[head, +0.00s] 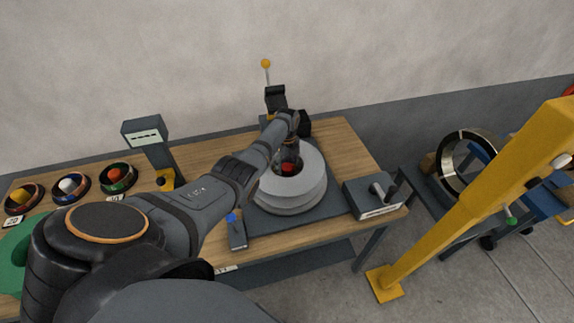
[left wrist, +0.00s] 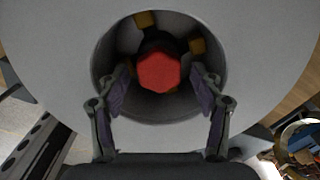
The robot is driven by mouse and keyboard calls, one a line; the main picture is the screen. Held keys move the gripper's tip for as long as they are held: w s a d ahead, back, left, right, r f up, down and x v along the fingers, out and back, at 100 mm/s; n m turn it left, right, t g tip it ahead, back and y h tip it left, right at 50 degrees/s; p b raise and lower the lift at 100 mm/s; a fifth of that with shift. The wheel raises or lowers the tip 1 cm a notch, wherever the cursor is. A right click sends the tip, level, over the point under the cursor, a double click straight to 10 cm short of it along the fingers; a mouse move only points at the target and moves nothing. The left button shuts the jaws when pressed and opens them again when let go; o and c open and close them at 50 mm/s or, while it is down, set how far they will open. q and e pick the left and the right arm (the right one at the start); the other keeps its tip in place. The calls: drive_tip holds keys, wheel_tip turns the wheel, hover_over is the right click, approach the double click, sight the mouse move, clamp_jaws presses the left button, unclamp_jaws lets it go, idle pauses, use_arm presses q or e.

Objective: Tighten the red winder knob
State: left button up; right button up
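The red winder knob (head: 288,168) sits down in the centre hole of the grey winder spool (head: 290,205) on the table. In the left wrist view the knob (left wrist: 158,72) is a red hexagonal shape inside the round hole of the spool (left wrist: 50,60). My left gripper (head: 290,160) is above the hole, pointing down. In the left wrist view its two fingers (left wrist: 160,90) are apart, one on each side of the knob, with gaps between them and it. My right gripper is not in view.
A grey box with a handle (head: 375,198) stands right of the spool. A small dark device with a blue tip (head: 237,235) is at the front. Several coils with coloured balls (head: 118,178) lie at the left. A yellow post (head: 470,210) rises at the right.

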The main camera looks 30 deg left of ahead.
sight(287, 167)
use_arm(q)
wheel_tip(287, 167, up, 12)
idle(0.6)
idle(0.5)
